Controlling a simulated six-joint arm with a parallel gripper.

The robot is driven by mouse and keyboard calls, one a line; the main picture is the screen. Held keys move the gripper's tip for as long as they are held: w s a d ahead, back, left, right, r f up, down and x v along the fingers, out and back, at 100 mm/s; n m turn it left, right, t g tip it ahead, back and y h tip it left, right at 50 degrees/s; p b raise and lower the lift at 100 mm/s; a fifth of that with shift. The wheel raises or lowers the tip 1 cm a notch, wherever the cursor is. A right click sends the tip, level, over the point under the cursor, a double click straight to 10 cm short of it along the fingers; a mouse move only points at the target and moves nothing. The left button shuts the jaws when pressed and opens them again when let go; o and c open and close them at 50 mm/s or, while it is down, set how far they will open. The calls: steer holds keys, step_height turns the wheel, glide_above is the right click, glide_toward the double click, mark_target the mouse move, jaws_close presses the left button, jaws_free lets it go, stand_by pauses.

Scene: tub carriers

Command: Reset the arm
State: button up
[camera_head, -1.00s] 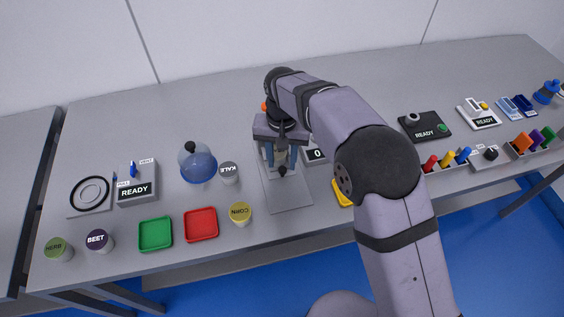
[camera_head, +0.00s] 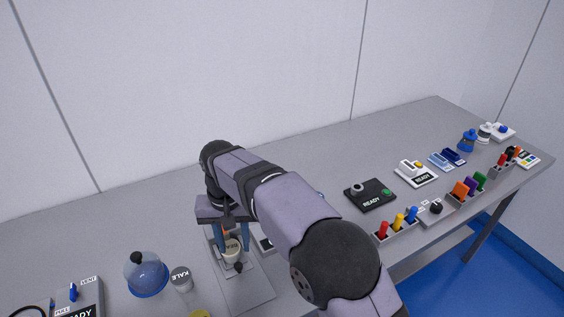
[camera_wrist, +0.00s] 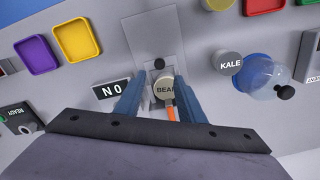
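My gripper (camera_head: 233,246) points down over a grey plate stand (camera_head: 246,292). In the wrist view the BEAN tub (camera_wrist: 163,88) lies between the fingertips (camera_wrist: 160,82), with a narrow gap showing, so the gripper looks open. The tub appears to stand on the plate stand (camera_wrist: 150,37). An orange piece (camera_wrist: 171,114) and a black knob (camera_wrist: 159,63) are close by the tub.
A KALE tub (camera_head: 181,278) and a blue dome (camera_head: 147,275) stand to the left. A sign (camera_wrist: 110,91) is beside the stand. A black READY box (camera_head: 370,195) and colored pegs (camera_head: 398,222) lie to the right. The table's back strip is clear.

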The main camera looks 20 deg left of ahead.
steer(key=w+d+m, duration=0.1)
steer(key=w+d, duration=0.1)
steer(key=d, duration=0.9)
steer(key=w+d+m, duration=0.1)
steer(key=w+d, duration=0.1)
steer(key=d, duration=0.9)
steer(key=s+d+f+m, duration=0.1)
steer(key=s+d+f, duration=0.1)
steer(key=s+d, duration=0.5)
steer(key=s+d+f+m, duration=0.1)
steer(key=s+d+f, duration=0.2)
steer(key=s+d, duration=0.4)
steer(key=d, duration=0.5)
steer(key=shift+s, duration=0.15)
